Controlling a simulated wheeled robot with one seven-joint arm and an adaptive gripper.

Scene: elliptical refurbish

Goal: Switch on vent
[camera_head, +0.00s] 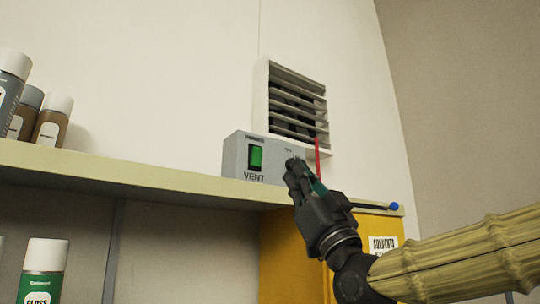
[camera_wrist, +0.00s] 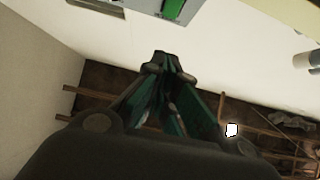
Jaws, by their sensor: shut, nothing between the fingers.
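A grey box labelled VENT (camera_head: 236,152) stands on the shelf against the wall, with a green rocker switch (camera_head: 256,158) on its front. The switch also shows at the top edge of the wrist view (camera_wrist: 173,9), partly cut off. A white louvred vent (camera_head: 291,103) is on the wall just behind and above the box. My gripper (camera_head: 294,166) is shut and empty. In the head view its tips overlap the right part of the box, to the right of the switch. In the wrist view the closed fingers (camera_wrist: 164,62) point toward the box, below the switch.
The shelf (camera_head: 120,172) runs along the wall, with several spray cans (camera_head: 52,120) at its left. A green-labelled can (camera_head: 42,272) stands below. A yellow cabinet marked SOLVENTS (camera_head: 285,255) is under the shelf, behind my gripper. A blue-tipped rod (camera_head: 394,207) lies near the shelf's right end.

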